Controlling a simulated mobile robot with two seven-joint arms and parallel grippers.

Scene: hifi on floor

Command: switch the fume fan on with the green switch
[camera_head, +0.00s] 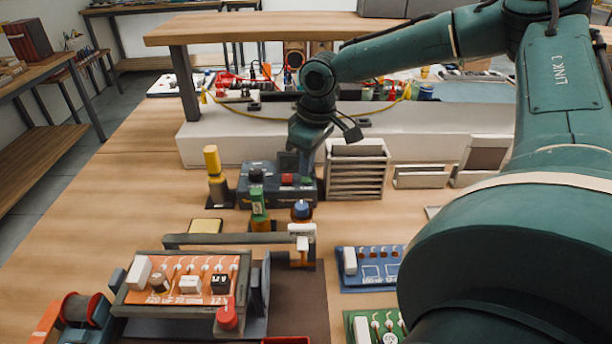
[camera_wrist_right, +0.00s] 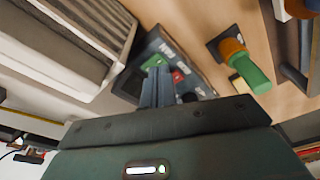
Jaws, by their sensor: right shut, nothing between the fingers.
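A dark blue-grey control box (camera_head: 290,195) stands on the workbench behind the board holder. Its front has a red switch (camera_head: 287,180) and a green switch (camera_head: 305,181). In the right wrist view the green switch (camera_wrist_right: 155,61) and the red switch (camera_wrist_right: 178,76) sit side by side on the box. My right gripper (camera_head: 304,165) points down over the box. Its shut, empty fingers (camera_wrist_right: 158,88) show in the wrist view just short of the green switch and partly over the box face. Whether they touch it cannot be told. My left gripper is out of view.
A slatted grey vent unit (camera_head: 355,172) stands right of the box. A green and orange bottle (camera_head: 259,208) and a yellow-topped tool (camera_head: 212,162) stand close by. A circuit board (camera_head: 185,280) in a holder is in front. A wooden shelf (camera_head: 240,28) overhangs behind.

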